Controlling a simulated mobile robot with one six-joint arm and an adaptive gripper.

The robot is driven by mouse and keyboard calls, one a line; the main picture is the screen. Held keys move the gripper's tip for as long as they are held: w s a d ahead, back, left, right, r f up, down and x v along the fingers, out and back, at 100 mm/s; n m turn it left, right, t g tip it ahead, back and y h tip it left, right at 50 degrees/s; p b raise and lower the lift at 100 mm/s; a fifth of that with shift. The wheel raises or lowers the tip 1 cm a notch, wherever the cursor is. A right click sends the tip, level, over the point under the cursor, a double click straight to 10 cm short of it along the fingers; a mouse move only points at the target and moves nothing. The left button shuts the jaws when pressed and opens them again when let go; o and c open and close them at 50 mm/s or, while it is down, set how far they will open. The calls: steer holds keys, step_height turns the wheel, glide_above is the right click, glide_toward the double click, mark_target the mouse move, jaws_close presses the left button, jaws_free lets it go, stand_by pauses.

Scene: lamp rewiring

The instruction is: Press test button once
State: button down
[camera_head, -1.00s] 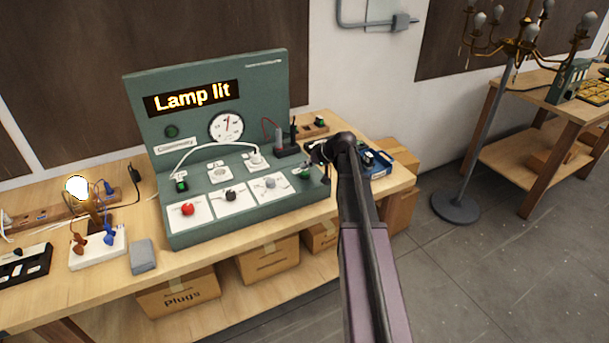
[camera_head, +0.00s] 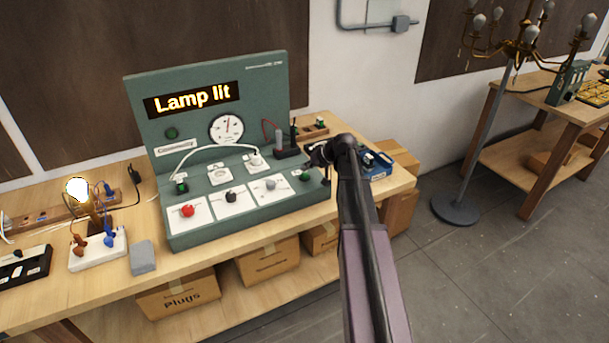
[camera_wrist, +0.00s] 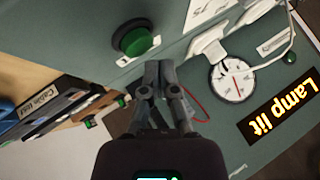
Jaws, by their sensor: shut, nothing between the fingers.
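The green test button (camera_head: 305,176), round in a black collar, sits at the right end of the green test console's (camera_head: 262,95) sloping panel. In the wrist view the green button (camera_wrist: 136,41) is just above and left of my fingertips, apart from them in the picture. My gripper (camera_wrist: 162,68) is shut and empty. In the head view my gripper (camera_head: 322,160) is above the right end of the panel, partly hidden by my arm. The console display (camera_head: 192,99) reads "Lamp lit", and a bulb (camera_head: 77,190) glows at the left.
A red button (camera_head: 187,211), a black knob (camera_head: 231,196) and a grey knob (camera_head: 270,184) are on white plates on the console. A white cable (camera_head: 208,148) arches over the panel. A blue box (camera_head: 378,165) stands right of the console.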

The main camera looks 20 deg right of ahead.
mark_target(306, 175)
steer(key=shift+f, duration=0.15)
steer(key=shift+f+b, duration=0.3)
steer(key=shift+b, duration=0.15)
steer(key=shift+f+b, duration=0.4)
stand_by(1.1)
steer(key=shift+r, duration=0.2)
steer(key=shift+r+p, duration=0.7)
steer(key=shift+p, duration=0.15)
step_height(306, 175, up, 5)
steer(key=p, duration=0.5)
stand_by(0.4)
stand_by(0.7)
